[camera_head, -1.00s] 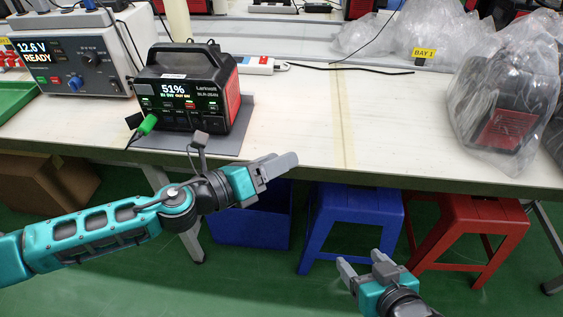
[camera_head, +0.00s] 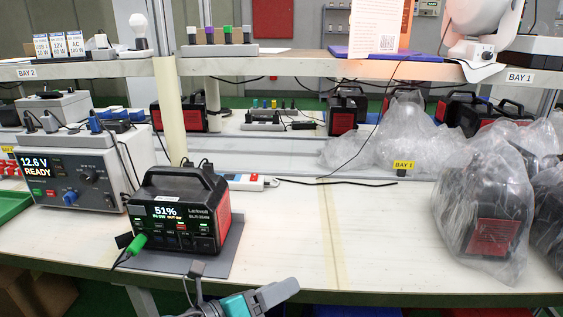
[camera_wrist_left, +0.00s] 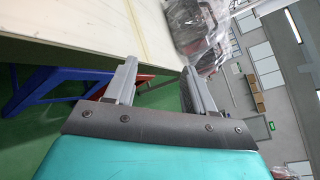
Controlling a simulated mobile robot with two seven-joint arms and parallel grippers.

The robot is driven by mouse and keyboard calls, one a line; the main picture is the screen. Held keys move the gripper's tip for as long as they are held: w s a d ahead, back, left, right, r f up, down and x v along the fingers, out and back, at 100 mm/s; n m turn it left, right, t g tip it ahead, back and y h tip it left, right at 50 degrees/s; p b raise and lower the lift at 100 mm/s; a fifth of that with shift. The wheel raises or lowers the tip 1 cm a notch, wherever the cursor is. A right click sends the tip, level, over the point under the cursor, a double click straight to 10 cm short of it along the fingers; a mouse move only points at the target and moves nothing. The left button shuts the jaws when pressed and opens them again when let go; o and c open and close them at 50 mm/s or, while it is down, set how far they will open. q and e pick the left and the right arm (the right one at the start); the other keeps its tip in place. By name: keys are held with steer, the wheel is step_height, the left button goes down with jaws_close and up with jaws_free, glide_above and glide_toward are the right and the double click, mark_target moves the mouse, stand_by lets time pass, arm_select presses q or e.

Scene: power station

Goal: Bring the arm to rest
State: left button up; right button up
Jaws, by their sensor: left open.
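My left gripper (camera_head: 274,295) shows at the bottom edge of the head view, in front of the table's front edge; most of its arm is cut off. In the left wrist view its two fingers (camera_wrist_left: 160,80) are apart with nothing between them. The black and red power station (camera_head: 180,212) stands upright on a grey mat (camera_head: 228,252), its screen reading 51%. A green plug (camera_head: 138,243) is in its front left side. The gripper is apart from it, nearer the camera. My right gripper is out of view.
A grey power supply (camera_head: 75,185) reading READY stands left of the station. A plastic-wrapped unit (camera_head: 485,225) stands at the right. A shelf (camera_head: 270,64) spans above the table. The table's middle (camera_head: 320,235) is clear.

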arm_select(q)
steer(key=s+a+f+n+y+p, duration=0.4)
steer(key=s+a+n, duration=0.3)
steer(key=n, duration=1)
steer(key=s+a+f+n+y+p, duration=0.4)
steer(key=s+a+n+y, duration=0.3)
steer(key=n, duration=1)
steer(key=shift+s+a+f+t, duration=0.3)
steer(key=shift+a+f, duration=0.4)
steer(key=shift+a, duration=0.45)
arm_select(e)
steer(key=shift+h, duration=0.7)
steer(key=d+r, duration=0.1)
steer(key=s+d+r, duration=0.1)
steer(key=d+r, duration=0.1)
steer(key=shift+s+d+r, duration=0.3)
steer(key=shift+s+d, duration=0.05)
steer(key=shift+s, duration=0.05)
arm_select(q)
steer(key=shift+w, duration=0.1)
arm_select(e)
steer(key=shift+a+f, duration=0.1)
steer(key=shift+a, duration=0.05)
